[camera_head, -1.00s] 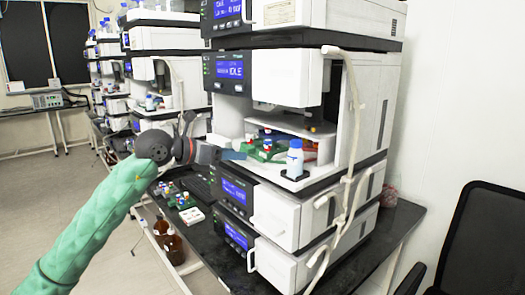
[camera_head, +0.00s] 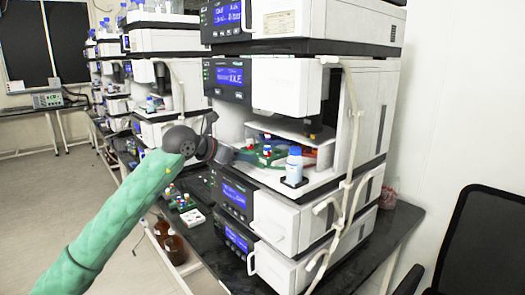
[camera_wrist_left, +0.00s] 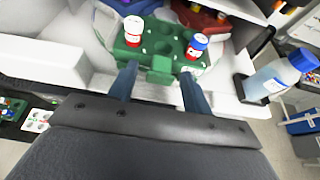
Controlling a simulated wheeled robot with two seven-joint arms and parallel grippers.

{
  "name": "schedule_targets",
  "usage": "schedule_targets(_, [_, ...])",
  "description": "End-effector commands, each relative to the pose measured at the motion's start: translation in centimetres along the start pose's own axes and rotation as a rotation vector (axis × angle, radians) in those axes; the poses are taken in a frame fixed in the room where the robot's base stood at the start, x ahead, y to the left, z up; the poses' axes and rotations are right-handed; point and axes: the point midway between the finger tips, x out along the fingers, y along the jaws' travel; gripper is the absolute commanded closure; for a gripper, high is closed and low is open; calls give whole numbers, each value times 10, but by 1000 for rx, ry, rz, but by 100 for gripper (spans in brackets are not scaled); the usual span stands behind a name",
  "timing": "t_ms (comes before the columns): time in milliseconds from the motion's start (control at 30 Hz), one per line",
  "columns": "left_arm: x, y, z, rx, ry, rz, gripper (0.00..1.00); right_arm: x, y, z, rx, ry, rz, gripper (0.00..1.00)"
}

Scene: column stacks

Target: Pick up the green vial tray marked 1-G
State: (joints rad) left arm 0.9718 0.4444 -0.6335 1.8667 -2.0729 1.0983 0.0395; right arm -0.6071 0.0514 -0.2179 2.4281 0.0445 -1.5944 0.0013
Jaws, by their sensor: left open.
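The green vial tray (camera_wrist_left: 165,42) sits in the open bay of the instrument, with a red-labelled white-capped vial (camera_wrist_left: 133,30) and a blue-capped vial (camera_wrist_left: 197,46) in it. In the head view the tray (camera_head: 276,158) is partly hidden behind my left gripper (camera_head: 236,156). In the left wrist view my left gripper (camera_wrist_left: 160,88) is open, its two fingers pointing at the tray's near edge, one to each side of a small green tab. I cannot tell whether the fingers touch it. No 1-G marking is readable. My right gripper is not in view.
A white bottle with a blue cap (camera_head: 294,166) stands on a dark square base just right of the tray. A red tray (camera_wrist_left: 200,14) lies behind the green one. The bay's white walls and hanging tubing (camera_head: 352,130) limit room on the right.

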Motion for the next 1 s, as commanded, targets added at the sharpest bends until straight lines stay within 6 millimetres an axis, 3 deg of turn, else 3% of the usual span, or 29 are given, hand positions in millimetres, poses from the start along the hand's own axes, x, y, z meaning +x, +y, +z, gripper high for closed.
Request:
schedule_targets(300, [5, 0, -1, 0, 0, 0, 51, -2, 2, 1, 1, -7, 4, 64])
schedule_targets(500, [5, 0, -1, 0, 0, 0, 90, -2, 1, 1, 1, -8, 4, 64])
schedule_targets(533, [5, 0, -1, 0, 0, 0, 93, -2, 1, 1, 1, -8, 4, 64])
schedule_targets(833, [4, 0, 2, 1, -1, 0, 93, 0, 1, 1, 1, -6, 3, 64])
schedule_targets(1000, [-3, 0, 18, 3, -2, 0, 93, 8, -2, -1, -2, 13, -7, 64])
